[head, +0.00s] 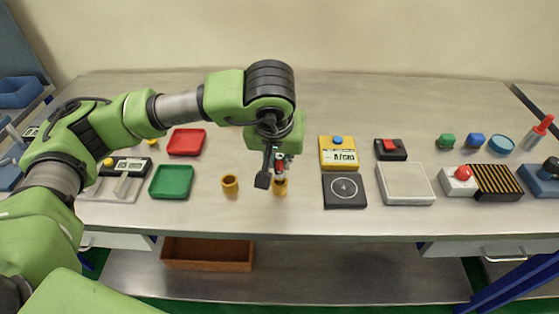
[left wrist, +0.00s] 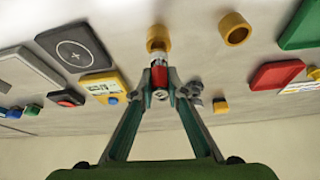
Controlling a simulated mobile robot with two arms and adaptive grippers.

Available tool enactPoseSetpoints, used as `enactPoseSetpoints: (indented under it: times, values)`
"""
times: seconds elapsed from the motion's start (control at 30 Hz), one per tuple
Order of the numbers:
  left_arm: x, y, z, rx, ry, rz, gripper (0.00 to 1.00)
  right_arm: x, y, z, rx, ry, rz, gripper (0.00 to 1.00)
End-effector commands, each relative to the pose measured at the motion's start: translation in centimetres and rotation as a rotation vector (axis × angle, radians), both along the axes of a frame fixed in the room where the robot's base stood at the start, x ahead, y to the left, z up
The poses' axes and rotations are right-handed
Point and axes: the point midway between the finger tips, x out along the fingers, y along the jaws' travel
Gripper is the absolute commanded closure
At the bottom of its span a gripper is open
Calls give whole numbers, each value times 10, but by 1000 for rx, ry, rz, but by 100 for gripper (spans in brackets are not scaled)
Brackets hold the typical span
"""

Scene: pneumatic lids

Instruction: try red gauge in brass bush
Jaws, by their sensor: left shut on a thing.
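My left gripper (head: 274,178) is shut on the red gauge (head: 279,169), over the front middle of the bench. In the left wrist view the red gauge (left wrist: 159,75) sits between the fingertips (left wrist: 161,92), its pale end pointing at a brass bush (left wrist: 157,36). In the head view this brass bush (head: 280,188) stands right under the gauge, partly covered by the gripper. I cannot tell whether the gauge's tip is inside the bush or just above it. A second, wider-looking brass bush (head: 230,184) stands apart to the left, its hole open. My right gripper is not in view.
Green (head: 172,182) and red (head: 186,142) trays lie to the left. A black pad (head: 344,190), a yellow meter box (head: 339,153) and a pale plate (head: 405,184) lie to the right. The bench's front edge is close below the bushes. Behind the gripper the bench is clear.

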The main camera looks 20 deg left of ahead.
Motion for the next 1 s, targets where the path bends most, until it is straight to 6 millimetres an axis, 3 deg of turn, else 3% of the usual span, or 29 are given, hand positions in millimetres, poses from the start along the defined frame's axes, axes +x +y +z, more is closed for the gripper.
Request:
enactPoseSetpoints:
  times: [0.6,1.0]
  values:
    - [0,0,38,-1,-2,0,100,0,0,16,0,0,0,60]
    - [0,0,39,0,-1,0,100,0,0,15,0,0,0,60]
